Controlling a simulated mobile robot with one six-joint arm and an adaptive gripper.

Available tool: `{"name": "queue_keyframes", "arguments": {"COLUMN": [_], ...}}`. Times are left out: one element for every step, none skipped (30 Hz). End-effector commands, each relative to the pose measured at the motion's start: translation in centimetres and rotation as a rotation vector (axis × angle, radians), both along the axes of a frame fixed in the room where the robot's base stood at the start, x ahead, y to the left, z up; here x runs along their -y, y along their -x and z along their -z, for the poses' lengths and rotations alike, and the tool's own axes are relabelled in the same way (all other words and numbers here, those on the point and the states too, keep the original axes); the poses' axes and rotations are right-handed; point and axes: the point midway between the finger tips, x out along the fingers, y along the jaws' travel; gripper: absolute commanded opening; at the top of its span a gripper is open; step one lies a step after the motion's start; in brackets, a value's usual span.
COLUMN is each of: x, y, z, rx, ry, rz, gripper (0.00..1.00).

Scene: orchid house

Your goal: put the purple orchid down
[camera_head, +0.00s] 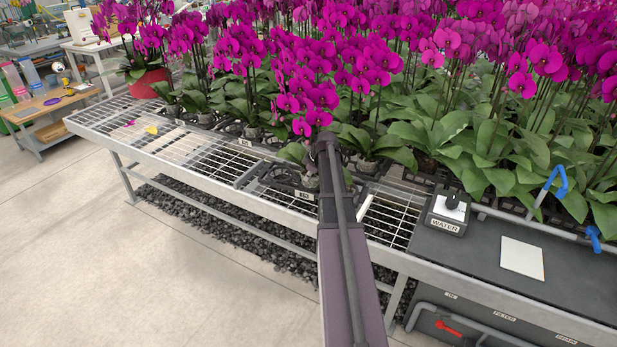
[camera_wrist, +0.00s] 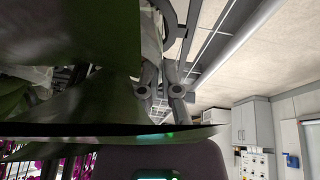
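The purple orchid (camera_head: 303,103) stands upright at the front of the bench, with magenta blooms and a pale pot (camera_head: 309,178) low over or in a black tray (camera_head: 280,184); whether the pot touches the tray is unclear. My gripper (camera_head: 321,150) is at the pot's right side, partly covered by my own arm. In the wrist view, a large dark leaf (camera_wrist: 70,60) hides much of the gripper. One finger's linkage (camera_wrist: 176,92) shows beside the pale pot (camera_wrist: 151,40). The other finger is hidden, so its grip is unclear.
Many potted orchids (camera_head: 440,130) crowd the bench behind and to the right. Bare mesh (camera_head: 195,155) lies to the left, with a yellow scrap (camera_head: 152,129). A red pot (camera_head: 148,82) stands far left. A WATER box (camera_head: 447,213) and blue-handled taps (camera_head: 557,182) are to the right.

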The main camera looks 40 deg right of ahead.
Motion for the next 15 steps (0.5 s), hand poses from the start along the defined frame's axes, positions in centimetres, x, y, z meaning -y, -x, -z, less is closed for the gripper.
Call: {"name": "queue_keyframes", "arguments": {"x": [-0.01,-0.01,-0.01,-0.02,-0.01,-0.01,-0.02,-0.02,-0.01,-0.03,-0.02,-0.02,-0.02,-0.02,-0.02], "y": [-0.02,-0.01,-0.01,-0.01,-0.01,-0.01,-0.01,-0.01,-0.01,-0.02,-0.02,-0.02,-0.02,-0.02,-0.03], "z": [0.23,0.13,0.1,0.1,0.1,0.1,0.1,0.1,0.1,0.1,0.1,0.1,0.1,0.1,0.09], "rx": [0.001,0.0,0.0,0.0,0.0,0.0,0.0,0.0,0.0,0.0,0.0,0.0,0.0,0.0,0.0], "ry": [0.0,0.0,0.0,0.0,0.0,0.0,0.0,0.0,0.0,0.0,0.0,0.0,0.0,0.0,0.0], "rz": [0.0,0.0,0.0,0.0,0.0,0.0,0.0,0.0,0.0,0.0,0.0,0.0,0.0,0.0,0.0], "gripper": [0.0,0.13,0.25,0.34,0.42,0.43,0.43,0.43,0.43,0.43,0.43,0.43,0.43,0.43,0.43]}}
